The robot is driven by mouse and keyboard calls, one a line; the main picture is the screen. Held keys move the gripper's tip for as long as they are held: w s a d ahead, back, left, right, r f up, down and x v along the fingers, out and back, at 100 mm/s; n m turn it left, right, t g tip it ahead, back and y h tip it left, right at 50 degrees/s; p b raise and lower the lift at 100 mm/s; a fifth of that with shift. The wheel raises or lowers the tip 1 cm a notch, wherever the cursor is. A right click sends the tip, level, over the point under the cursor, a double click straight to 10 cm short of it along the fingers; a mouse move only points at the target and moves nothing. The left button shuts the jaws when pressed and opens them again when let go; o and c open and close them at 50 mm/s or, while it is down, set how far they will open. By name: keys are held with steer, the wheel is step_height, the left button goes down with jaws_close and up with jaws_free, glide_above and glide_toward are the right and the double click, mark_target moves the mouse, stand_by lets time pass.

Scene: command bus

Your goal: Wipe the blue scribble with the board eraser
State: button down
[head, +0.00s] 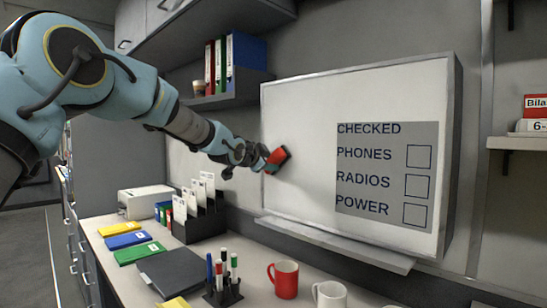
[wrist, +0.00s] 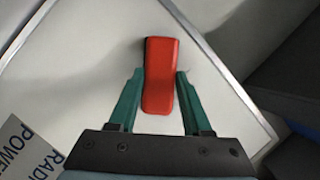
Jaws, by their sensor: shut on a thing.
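The red board eraser (head: 278,158) is at the left part of the whiteboard (head: 300,115). It also shows in the wrist view (wrist: 161,75), held upright in the picture between the green fingers. My gripper (head: 268,162) is shut on the eraser, and its fingers show on both sides of it in the wrist view (wrist: 160,90). The eraser's face is toward the board; I cannot tell whether it touches. No blue scribble shows on the visible board surface in either view; the eraser and gripper cover a small patch.
A grey panel (head: 385,215) with printed words and boxes is on the board's right part. A ledge (head: 340,245) runs below the board. A pen holder (head: 222,292), a red mug (head: 285,279) and a white mug (head: 329,295) stand on the counter. A shelf (head: 232,92) with binders is upper left.

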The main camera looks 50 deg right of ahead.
steer(key=shift+w+d+r+p, duration=0.1)
steer(key=shift+w+p, duration=0.35)
steer(key=shift+w, duration=0.3)
steer(key=shift+s+r, duration=0.25)
steer(key=shift+r, duration=0.2)
stand_by(0.6)
